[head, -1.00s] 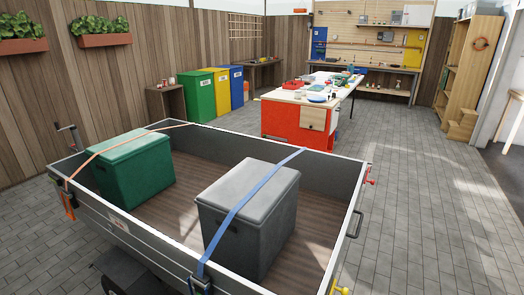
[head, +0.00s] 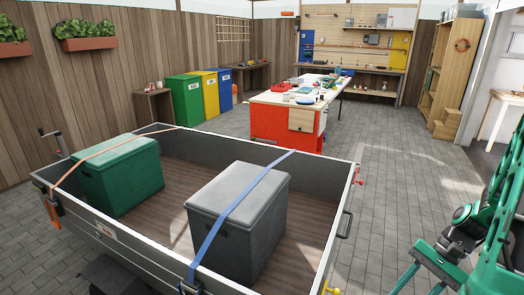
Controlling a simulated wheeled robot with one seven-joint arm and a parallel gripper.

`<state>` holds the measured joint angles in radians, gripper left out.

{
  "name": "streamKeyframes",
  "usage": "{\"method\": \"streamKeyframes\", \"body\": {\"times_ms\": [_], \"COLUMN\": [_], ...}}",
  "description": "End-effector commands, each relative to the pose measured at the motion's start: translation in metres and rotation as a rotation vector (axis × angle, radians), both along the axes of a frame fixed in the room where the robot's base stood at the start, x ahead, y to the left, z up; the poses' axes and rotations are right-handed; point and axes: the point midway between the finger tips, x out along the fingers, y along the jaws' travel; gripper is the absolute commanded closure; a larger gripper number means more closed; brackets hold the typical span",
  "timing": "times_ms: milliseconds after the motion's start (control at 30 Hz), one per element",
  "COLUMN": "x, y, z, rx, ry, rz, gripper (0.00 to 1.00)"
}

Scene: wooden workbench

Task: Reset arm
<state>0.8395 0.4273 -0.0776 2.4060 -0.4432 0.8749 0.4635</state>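My gripper (head: 414,290) is at the bottom right of the head view, at the end of my green and dark arm. Its two green fingers point down and left and stand apart, with nothing seen between them. The fingertips are at or past the lower picture edge. The gripper is to the right of the trailer and apart from it in the picture.
A grey-walled trailer (head: 330,172) fills the left and middle foreground. It carries a green box (head: 125,175) and a grey box (head: 235,215) under straps. A red workbench (head: 270,122) stands behind. Paved floor (head: 400,185) is clear right of the trailer.

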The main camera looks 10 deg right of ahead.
Motion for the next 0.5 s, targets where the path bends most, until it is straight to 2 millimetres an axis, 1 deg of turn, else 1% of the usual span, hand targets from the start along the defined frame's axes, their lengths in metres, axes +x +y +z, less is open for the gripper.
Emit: {"method": "streamKeyframes", "body": {"times_ms": [33, 333, 500], "x": [0.000, -0.010, -0.020], "y": [0.000, 0.001, 0.005], "z": [0.011, 0.068, 0.100], "rx": [-0.042, -0.242, -0.341], "ry": [-0.013, -0.084, -0.134], "rz": [0.038, 0.230, 0.322], "gripper": [0.61, 0.61, 0.61]}}
